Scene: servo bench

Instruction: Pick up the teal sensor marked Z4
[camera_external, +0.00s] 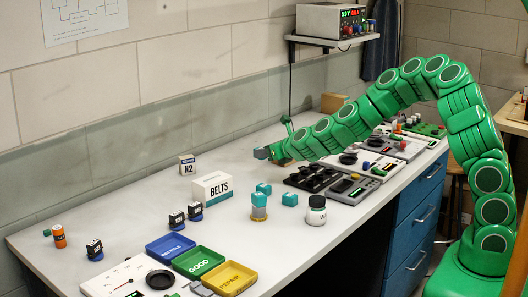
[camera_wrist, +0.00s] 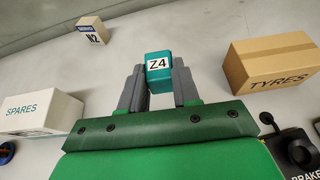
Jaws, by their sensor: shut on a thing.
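The teal sensor marked Z4 (camera_wrist: 158,72) is between the two grey fingers of my gripper (camera_wrist: 158,80) in the wrist view, with its white label facing the camera. My gripper is shut on it.
The white box (camera_external: 212,189) and a small N2 box (camera_external: 187,165) stand left of my gripper. Other teal blocks (camera_external: 290,199) and a white jar (camera_external: 316,211) stand nearer the front. A cardboard TYRES box (camera_wrist: 272,62) is at right in the wrist view.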

